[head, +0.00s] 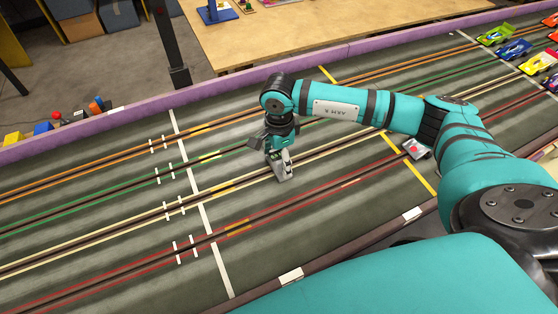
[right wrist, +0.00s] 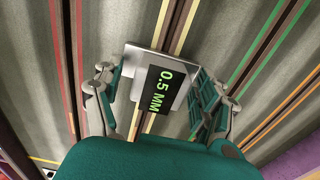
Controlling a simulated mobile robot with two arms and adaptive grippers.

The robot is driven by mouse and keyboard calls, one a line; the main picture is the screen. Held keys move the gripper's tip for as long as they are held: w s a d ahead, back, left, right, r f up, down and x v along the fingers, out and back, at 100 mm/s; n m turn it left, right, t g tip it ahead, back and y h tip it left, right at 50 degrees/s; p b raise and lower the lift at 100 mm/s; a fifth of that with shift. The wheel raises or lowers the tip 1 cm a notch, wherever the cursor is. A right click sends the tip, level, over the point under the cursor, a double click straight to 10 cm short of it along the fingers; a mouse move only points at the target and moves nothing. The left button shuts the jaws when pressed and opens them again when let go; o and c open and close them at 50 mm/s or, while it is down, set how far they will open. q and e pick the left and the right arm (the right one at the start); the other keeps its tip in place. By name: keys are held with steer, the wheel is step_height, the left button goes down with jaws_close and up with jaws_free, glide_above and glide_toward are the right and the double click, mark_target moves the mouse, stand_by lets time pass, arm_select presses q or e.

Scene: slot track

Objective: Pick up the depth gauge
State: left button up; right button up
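The depth gauge (right wrist: 145,58) is a small silver block with a black display reading "0.5 MM" in green. In the right wrist view it sits between the two fingers of my right gripper (right wrist: 160,88), over a slot with pale yellow lines. In the head view my right gripper (head: 277,152) points down at mid-track, and the gauge (head: 283,174) shows below it, partly hidden. The fingers are spread on either side of the gauge, with narrow gaps; firm contact is not visible. My left gripper is not in view.
The grey track (head: 95,212) has several slots with orange, green, yellow and red lines. A small white-and-red item (head: 416,148) lies near the yellow cross line. Several toy cars (head: 513,49) stand at the upper right. A purple wall (head: 225,87) edges the far side.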

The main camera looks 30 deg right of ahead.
steer(key=c, duration=1.3)
steer(key=shift+r, duration=0.1)
